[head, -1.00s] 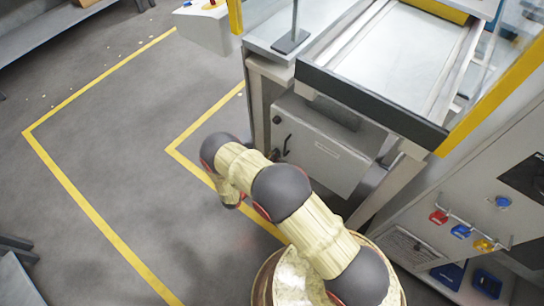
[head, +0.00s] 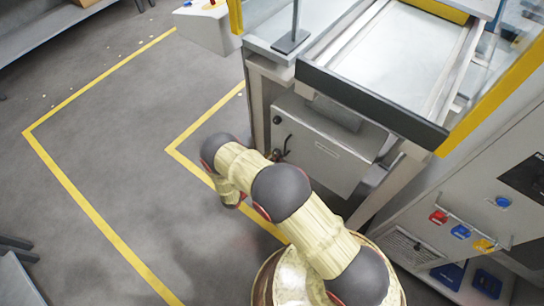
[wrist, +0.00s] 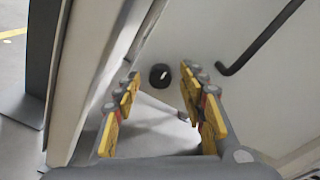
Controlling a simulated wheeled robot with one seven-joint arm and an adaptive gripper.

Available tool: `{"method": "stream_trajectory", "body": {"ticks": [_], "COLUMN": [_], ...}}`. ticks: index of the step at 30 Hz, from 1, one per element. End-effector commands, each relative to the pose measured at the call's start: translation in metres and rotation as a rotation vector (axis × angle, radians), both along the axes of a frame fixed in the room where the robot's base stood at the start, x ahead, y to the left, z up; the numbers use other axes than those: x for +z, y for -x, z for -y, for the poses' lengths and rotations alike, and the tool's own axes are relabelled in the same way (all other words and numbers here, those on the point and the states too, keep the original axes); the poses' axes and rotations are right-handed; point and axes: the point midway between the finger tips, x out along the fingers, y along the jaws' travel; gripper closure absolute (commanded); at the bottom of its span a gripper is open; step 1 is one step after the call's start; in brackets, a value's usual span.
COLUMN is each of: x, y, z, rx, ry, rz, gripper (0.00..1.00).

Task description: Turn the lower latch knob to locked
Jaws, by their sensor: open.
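A round black latch knob (wrist: 160,76) with a short white mark sits on the pale grey cabinet door in the wrist view. The mark lies at a slant in the picture. My gripper (wrist: 160,79) is open, with a yellow-padded finger on each side of the knob in the picture. I see no contact between fingers and knob. In the head view my arm largely hides the gripper and the lower part of the door's latch side. An upper black knob (head: 277,120) shows on the same cabinet door (head: 325,150).
A black bar handle (wrist: 260,40) stands out from the door, right of the knob in the wrist view. A frame post (wrist: 90,75) stands close on the left. The conveyor table's dark edge (head: 370,103) overhangs the cabinet. Open floor (head: 110,170) lies left.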

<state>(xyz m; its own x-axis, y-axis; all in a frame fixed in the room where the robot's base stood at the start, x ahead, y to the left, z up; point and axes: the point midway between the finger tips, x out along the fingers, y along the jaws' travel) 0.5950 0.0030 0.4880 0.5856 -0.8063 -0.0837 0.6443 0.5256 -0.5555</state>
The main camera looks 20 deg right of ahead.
Motion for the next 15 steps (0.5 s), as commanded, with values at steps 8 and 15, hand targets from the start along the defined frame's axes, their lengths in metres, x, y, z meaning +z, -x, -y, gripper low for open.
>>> {"method": "stream_trajectory", "body": {"ticks": [8, 15], "x": [0.003, 0.007], "y": [0.02, 0.048], "z": [-0.03, -0.07], "rx": [0.005, 0.005], "ry": [0.0, 0.0], "rz": [0.0, 0.0], "gripper": [0.59, 0.59]}}
